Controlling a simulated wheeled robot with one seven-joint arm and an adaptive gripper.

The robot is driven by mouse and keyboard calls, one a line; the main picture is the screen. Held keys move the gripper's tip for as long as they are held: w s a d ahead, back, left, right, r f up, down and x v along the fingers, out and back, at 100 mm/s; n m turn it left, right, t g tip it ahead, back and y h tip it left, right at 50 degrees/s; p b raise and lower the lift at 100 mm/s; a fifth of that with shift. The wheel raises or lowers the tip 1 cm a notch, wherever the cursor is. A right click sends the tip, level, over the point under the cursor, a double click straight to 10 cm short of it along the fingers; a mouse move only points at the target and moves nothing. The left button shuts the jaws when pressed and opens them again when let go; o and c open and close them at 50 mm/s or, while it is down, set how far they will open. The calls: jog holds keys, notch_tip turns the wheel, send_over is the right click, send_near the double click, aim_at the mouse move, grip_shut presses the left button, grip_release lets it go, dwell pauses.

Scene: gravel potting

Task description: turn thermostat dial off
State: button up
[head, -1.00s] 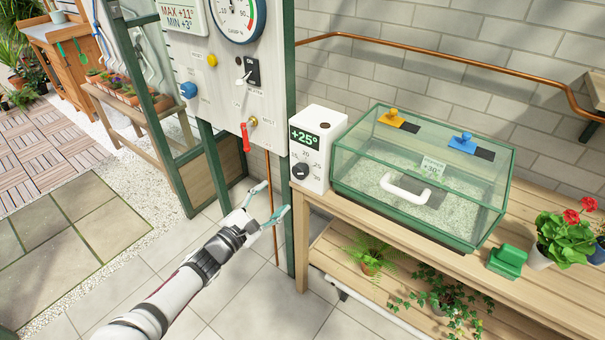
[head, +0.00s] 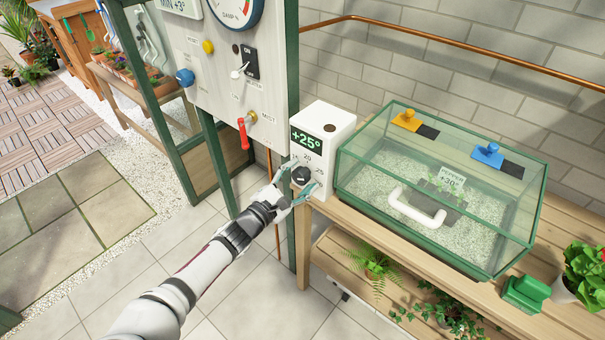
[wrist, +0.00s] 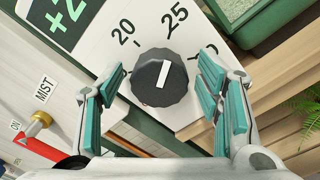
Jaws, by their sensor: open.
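The thermostat is a white box (head: 328,130) on the left end of the wooden bench, with a green display reading +25°. Its dark round dial (head: 301,175) is on the front face, below the display. My gripper (head: 298,186) is open around the dial, one finger on each side. In the wrist view my gripper (wrist: 165,95) shows gaps between both fingers and the dial. Part of the scale is hidden by the fingers.
A glass propagator (head: 440,185) with a white handle stands right of the thermostat. A control panel (head: 225,70) with a red lever (head: 245,130), switch and knobs is at the left. The bench (head: 390,235) carries a green block (head: 525,293) and a flowering plant (head: 585,270).

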jog(key=c, duration=1.2)
jog(key=shift+o, duration=0.2)
jog(key=shift+n, duration=0.3)
